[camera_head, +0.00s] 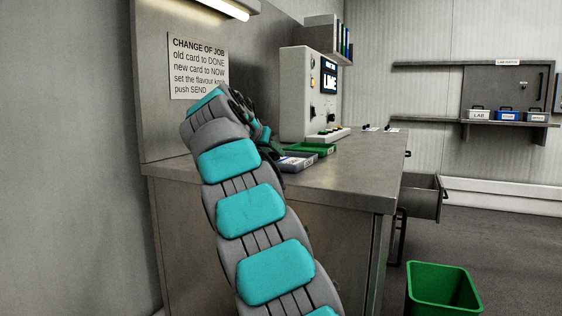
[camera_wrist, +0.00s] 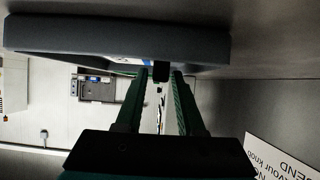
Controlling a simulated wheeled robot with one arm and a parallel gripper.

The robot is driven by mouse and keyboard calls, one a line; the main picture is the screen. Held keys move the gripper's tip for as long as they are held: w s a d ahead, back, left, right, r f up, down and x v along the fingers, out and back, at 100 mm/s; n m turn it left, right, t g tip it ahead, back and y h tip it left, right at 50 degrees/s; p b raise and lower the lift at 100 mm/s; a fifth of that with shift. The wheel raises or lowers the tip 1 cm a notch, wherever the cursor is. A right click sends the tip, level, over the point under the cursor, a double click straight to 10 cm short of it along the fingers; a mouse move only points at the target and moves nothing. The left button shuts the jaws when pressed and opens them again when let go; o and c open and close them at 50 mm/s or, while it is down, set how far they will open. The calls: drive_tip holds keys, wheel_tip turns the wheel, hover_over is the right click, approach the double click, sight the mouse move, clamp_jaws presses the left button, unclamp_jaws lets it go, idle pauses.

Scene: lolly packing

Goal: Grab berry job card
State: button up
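No berry job card can be made out; no card in view has a readable berry label. My gripper (camera_head: 270,148) is low over the counter at the left end of the trays, partly hidden by my arm in the head view. In the wrist view my gripper (camera_wrist: 162,76) has its two fingers apart, with background showing between them. The grey tray (camera_wrist: 60,35) lies right at the fingertips, and a bit of white and blue shows at its edge. A small dark block sits between the tips; whether it touches them is unclear. The grey tray (camera_head: 284,168) holds white cards.
A green tray (camera_head: 326,150) lies behind the grey one. The control box (camera_head: 298,90) reads LIME and stands at the back of the counter (camera_head: 345,175). A change-of-job sign (camera_head: 199,66) hangs on the left panel. A drawer (camera_head: 428,200) is open at right; a green bin (camera_head: 440,290) stands on the floor.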

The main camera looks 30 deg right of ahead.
drive_tip(key=shift+c, duration=0.4)
clamp_jaws()
drive_tip(key=shift+r, duration=0.15)
